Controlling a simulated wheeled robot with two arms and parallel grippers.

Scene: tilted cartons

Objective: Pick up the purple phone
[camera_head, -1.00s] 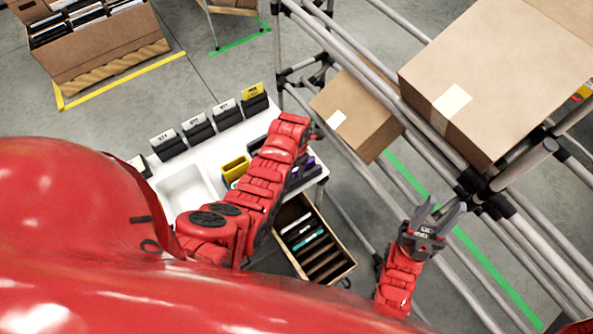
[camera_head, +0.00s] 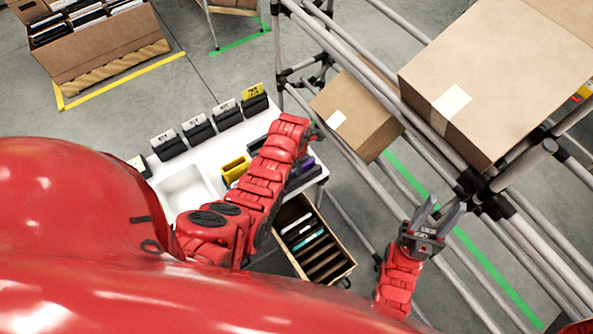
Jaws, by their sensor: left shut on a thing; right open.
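A small purple item (camera_head: 307,163), which may be the purple phone, shows at the right end of the white table, beside my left arm and partly covered by it. My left arm reaches over the table, and only a dark sliver of its gripper (camera_head: 318,132) shows past the wrist. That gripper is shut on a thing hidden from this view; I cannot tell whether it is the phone. My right gripper (camera_head: 435,220) is open and empty, fingers pointing up, in front of the rack.
The white table (camera_head: 205,165) holds a yellow bin (camera_head: 235,169) and several black labelled holders along its back edge. A wooden slotted box (camera_head: 322,252) with several thin devices stands below the table. The pipe rack (camera_head: 425,140) with cardboard cartons (camera_head: 357,115) is close on the right.

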